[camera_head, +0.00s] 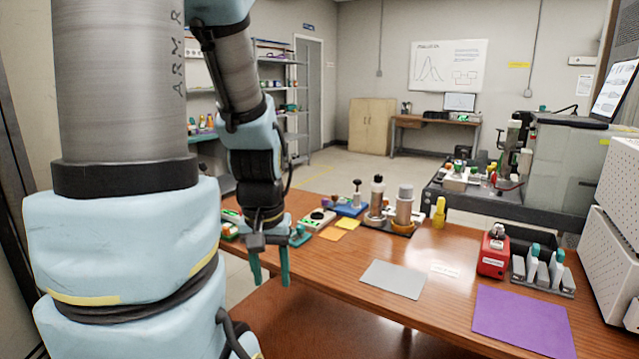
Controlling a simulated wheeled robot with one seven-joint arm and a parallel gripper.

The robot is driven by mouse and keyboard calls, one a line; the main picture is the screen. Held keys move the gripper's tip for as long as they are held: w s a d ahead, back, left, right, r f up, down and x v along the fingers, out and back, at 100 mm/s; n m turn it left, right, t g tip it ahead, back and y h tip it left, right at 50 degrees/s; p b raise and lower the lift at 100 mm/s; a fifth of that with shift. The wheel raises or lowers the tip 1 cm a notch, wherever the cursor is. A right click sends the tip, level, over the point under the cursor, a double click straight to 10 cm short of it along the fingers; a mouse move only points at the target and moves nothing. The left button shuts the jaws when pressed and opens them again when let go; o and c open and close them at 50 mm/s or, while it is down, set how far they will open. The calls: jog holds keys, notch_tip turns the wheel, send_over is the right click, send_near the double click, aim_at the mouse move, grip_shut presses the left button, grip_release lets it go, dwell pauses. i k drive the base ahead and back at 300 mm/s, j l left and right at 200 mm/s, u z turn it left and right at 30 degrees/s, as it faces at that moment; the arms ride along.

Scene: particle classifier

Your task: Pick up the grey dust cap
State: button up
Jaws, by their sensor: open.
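My gripper (270,276) hangs at the left front edge of the brown table (340,285). Its two teal fingers point down, apart, with nothing between them. I cannot pick out the grey dust cap with certainty. A metal cylinder with a pale grey top (405,192) stands upright on a dark tray at the back of the table, to the right of my gripper. A second metal cylinder with a dark top (377,192) stands beside it. My gripper is apart from both.
A grey mat (393,279) and a purple mat (522,322) lie bare on the table. A yellow bottle (439,212), a red device (493,256) and a rack of pipette-like tools (541,272) stand farther right. Small orange and yellow cards lie near my gripper.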

aim_at(405, 190)
jog(key=l+u, duration=1.4)
jog(key=l, duration=0.2)
jog(key=k+l, duration=0.15)
jog(key=l, duration=0.1)
